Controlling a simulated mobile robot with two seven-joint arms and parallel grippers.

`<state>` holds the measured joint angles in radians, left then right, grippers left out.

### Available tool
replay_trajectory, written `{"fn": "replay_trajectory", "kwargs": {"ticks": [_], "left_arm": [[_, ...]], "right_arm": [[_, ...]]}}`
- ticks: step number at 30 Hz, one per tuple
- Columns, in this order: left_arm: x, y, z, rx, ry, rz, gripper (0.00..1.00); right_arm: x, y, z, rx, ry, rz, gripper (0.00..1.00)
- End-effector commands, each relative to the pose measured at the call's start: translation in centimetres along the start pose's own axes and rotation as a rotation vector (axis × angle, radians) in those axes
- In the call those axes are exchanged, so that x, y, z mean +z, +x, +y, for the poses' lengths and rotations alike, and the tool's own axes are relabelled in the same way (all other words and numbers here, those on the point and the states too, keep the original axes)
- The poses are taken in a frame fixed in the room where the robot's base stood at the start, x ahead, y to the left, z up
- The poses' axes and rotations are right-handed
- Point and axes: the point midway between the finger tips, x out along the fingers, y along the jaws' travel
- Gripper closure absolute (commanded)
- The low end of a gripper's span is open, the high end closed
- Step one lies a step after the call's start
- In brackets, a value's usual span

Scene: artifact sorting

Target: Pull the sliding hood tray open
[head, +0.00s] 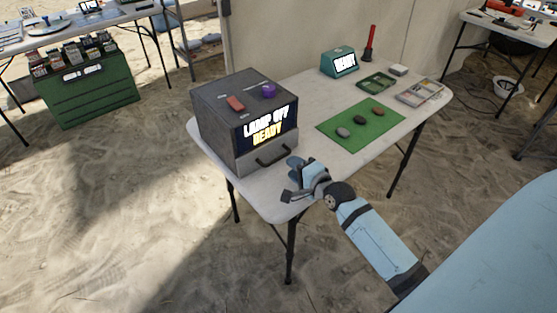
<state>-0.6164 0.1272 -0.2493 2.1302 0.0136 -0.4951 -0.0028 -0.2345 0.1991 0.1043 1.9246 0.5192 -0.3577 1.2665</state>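The hood is a dark grey box (218,110) on the table's left end, its front screen (265,124) reading "LAMP OFF READY". Below the screen is the lighter grey sliding tray (247,163), which looks flush with the box. Its dark bar handle (273,155) sticks out from the front. My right gripper (287,179) is just right of and nearer than the handle, fingers apart and empty. It looks clear of the handle, though the exact gap is hard to judge. My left gripper is not in view.
On the white table (330,90), a green mat (345,143) holds several stones. Behind it are a green tray (376,82), a sectioned tray (420,93) and a teal "READY" display (340,62). A red button (235,103) and a purple knob (268,90) top the hood.

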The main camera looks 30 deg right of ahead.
Motion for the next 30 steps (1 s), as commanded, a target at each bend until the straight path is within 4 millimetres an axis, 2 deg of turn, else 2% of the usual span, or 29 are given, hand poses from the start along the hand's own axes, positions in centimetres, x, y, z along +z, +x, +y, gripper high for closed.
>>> {"fn": "replay_trajectory", "kwargs": {"ticks": [3, 10, 15, 23, 25, 28, 30], "left_arm": [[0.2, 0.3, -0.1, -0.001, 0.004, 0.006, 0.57], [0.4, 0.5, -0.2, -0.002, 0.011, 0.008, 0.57], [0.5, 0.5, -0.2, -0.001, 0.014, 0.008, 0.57], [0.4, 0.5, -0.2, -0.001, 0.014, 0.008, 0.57], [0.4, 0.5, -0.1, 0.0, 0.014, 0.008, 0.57], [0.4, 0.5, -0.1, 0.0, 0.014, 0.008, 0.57], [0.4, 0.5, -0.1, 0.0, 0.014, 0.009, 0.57]], "right_arm": [[0.0, 2.7, 0.1, -0.002, -0.002, 0.001, 0.64], [0.0, 6.1, 0.1, 0.0, -0.002, 0.0, 0.64], [0.0, 7.1, 0.1, 0.001, -0.003, 0.001, 0.64], [0.0, 7.2, 0.1, 0.001, -0.003, 0.0, 0.64], [0.0, 7.2, 0.1, 0.001, -0.003, 0.0, 0.75], [0.0, 7.2, 0.1, 0.001, -0.003, 0.0, 0.98], [0.0, 7.2, 0.1, 0.001, -0.003, 0.0, 1.0]]}}
